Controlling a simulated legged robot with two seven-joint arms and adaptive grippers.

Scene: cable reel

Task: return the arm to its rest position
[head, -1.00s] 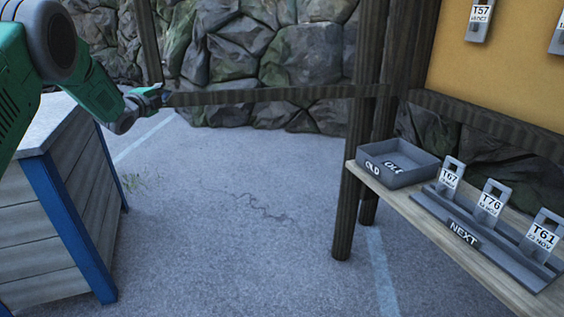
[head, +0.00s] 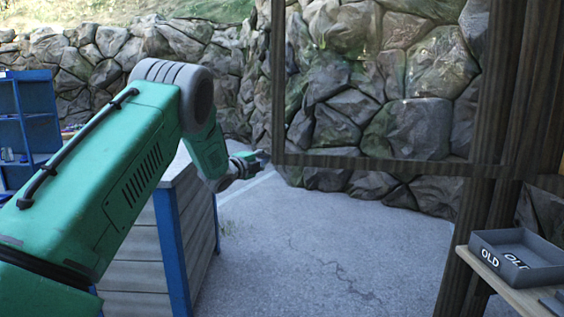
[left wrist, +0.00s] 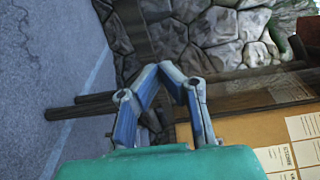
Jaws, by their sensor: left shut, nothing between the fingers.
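My left arm comes in from the left in the head view, bent at the elbow. Its gripper (head: 262,156) points to the right, in the air beyond the wood-sided counter and in front of the stone wall. In the left wrist view the left gripper (left wrist: 172,68) has its two fingertips together with nothing between them. My right gripper is not in view.
The counter (head: 172,217) with blue corner posts stands close under my left arm. A wooden post (head: 488,180) and rail (head: 390,166) stand to the right. A grey tray (head: 515,255) marked OLD sits on a shelf. A blue rack (head: 30,115) is far left. Pavement (head: 330,250) is clear.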

